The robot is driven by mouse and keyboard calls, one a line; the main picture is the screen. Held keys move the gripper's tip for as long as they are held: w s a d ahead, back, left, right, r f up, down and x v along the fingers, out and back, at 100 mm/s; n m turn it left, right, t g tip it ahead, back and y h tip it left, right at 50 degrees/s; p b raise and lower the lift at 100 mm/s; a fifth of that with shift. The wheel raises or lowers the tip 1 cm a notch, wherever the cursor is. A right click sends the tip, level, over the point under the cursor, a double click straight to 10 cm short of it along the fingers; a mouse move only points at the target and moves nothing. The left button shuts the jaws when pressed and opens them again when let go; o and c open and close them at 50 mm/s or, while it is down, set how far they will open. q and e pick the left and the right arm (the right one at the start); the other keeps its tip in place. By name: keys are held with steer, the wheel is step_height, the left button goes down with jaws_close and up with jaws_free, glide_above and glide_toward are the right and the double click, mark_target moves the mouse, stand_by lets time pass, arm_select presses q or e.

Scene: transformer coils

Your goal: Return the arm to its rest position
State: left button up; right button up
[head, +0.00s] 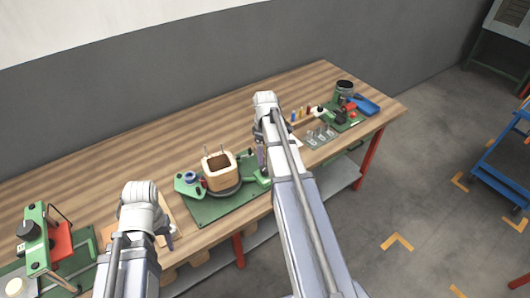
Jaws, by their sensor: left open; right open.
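My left arm comes in at the lower left and ends over the front edge of the bench. Only a small part of my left gripper (171,236) shows past the wrist; it is open, with nothing seen in it. My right arm reaches up through the middle of the picture. My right gripper (261,156) is mostly hidden behind its wrist; it is open, just right of the coil station. A cream square coil former (217,179) with a dark centre and upright pins sits on a round dark base on a green plate (207,211).
The wooden bench (120,160) runs along a grey wall. A green and red fixture (45,245) stands at the left. At the right end are clear holders (320,137), small coloured tools, a green machine (340,112) and a blue tray (365,105). A blue cart (505,160) stands on the floor.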

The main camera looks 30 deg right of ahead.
steer(key=s+a+m, duration=0.1)
steer(key=s+a, duration=0.4)
steer(key=a, duration=0.5)
steer(key=s+a+m, duration=0.1)
steer(key=s+a, duration=0.5)
steer(key=a, duration=0.4)
steer(key=s+a+m+h, duration=0.1)
steer(key=s+a, duration=0.4)
steer(key=a, duration=0.5)
steer(key=shift+s+a, duration=0.2)
steer(key=shift+a, duration=0.15)
